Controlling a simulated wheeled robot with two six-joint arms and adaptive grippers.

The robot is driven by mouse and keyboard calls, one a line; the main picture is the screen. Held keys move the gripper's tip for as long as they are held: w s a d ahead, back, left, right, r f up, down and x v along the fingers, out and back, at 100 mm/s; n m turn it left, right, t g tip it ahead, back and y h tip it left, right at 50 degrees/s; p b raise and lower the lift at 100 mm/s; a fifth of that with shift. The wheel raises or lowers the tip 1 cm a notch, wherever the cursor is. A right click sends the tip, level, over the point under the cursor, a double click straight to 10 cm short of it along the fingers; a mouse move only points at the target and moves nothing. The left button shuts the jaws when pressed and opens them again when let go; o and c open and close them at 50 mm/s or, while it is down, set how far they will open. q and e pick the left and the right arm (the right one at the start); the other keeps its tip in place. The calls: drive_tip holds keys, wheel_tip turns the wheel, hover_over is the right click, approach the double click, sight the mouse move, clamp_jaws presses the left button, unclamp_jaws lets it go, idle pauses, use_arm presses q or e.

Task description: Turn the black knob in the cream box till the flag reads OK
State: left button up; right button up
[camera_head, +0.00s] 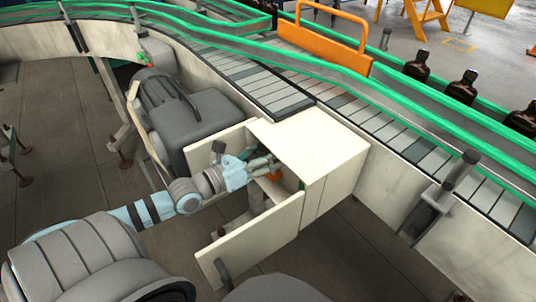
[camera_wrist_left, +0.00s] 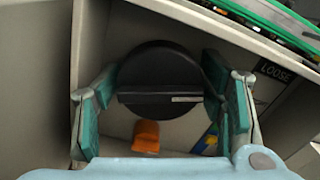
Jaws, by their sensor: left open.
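The cream box (camera_head: 318,150) stands against the conveyor with its doors open. My left gripper (camera_head: 264,163) reaches into it from the left. In the left wrist view, the round black knob (camera_wrist_left: 158,70) has a raised bar with a short white mark pointing right. My left gripper (camera_wrist_left: 163,93) is open, with one green-padded finger on each side of the knob; I cannot tell whether they touch it. A dark flag (camera_wrist_left: 273,70) right of the knob reads LOOSE. The knob is hidden in the head view. My right gripper is not in view.
An orange piece (camera_wrist_left: 146,137) sits below the knob. The open front door (camera_head: 250,240) and the rear door (camera_head: 220,146) flank my arm. A grey motor (camera_head: 190,115) stands behind. Amber bottles (camera_head: 461,87) stand on the far conveyor.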

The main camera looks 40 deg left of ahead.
use_arm(q)
drive_tip(key=shift+c, duration=0.3)
drive_tip(key=c, duration=0.9)
drive_tip(key=shift+o, duration=0.2)
drive_tip(key=shift+m, duration=0.3)
drive_tip(key=m, duration=0.9)
drive_tip(key=shift+m, duration=2)
